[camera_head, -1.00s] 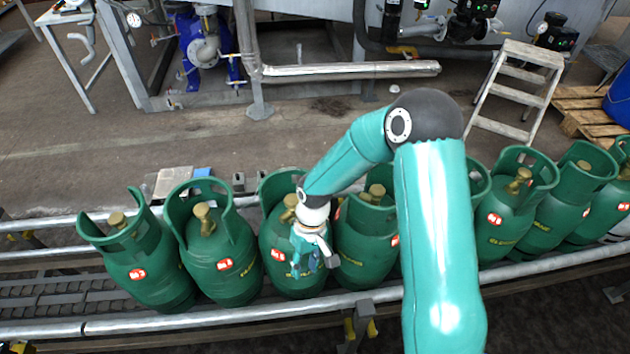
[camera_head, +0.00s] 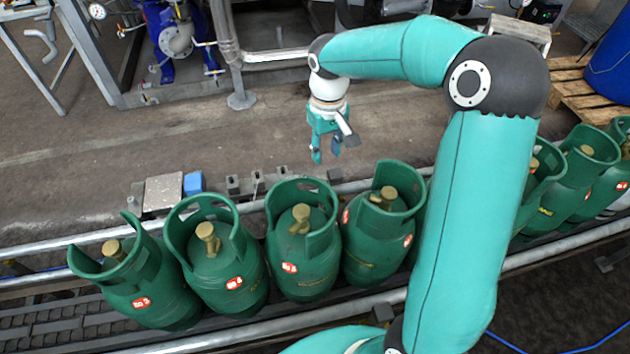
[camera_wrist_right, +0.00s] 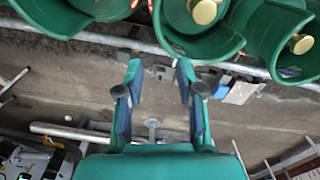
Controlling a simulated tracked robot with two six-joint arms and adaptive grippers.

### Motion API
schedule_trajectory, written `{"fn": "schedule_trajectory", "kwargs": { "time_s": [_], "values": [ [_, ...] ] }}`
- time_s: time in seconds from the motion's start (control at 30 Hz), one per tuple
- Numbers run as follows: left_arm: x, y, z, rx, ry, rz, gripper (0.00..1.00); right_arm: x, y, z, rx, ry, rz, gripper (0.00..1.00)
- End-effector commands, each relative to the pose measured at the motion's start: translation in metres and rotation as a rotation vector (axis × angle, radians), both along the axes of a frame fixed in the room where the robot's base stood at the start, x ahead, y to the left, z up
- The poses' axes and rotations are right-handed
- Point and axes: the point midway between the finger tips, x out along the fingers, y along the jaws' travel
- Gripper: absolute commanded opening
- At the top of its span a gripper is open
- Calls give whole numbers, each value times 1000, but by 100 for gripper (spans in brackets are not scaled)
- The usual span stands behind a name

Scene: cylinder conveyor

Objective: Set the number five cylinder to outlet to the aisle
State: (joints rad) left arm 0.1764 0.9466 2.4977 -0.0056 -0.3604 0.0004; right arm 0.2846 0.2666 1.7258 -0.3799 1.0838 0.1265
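A row of green gas cylinders with brass valves and collar handles stands on the conveyor (camera_head: 60,318). From the left I see a first (camera_head: 150,290), a second (camera_head: 222,265), a third (camera_head: 305,262) and a fourth (camera_head: 372,245) cylinder. My right arm hides part of the row beyond it. The red-and-white labels are too small to read, so I cannot tell which is number five. My right gripper (camera_head: 326,153) is open and empty, over the floor beyond the conveyor. In the right wrist view its fingers (camera_wrist_right: 160,78) are apart with nothing between them. My left gripper is out of view.
Conveyor rails (camera_head: 250,338) run along the row. A grey box (camera_head: 162,192) and a blue block (camera_head: 193,182) sit by the far rail. The aisle floor (camera_head: 80,180) behind is clear. A step stool (camera_head: 518,33), pallet (camera_head: 565,92) and blue drum (camera_head: 610,70) stand at back right.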

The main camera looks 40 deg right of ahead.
Motion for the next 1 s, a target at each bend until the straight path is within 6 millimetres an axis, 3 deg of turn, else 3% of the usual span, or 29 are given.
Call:
{"fn": "schedule_trajectory", "kwargs": {
  "time_s": [0.13, 0.27, 0.7, 1.0],
  "values": [
    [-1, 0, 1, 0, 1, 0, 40, -2, -3, -5, -4, -3, -7, 38],
    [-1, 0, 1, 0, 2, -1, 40, -2, -3, -23, -2, 1, -7, 38],
    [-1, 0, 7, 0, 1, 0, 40, -4, -3, -116, 0, 1, -6, 38],
    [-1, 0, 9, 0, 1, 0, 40, -3, -3, -158, -2, -1, -7, 38]
  ]
}}
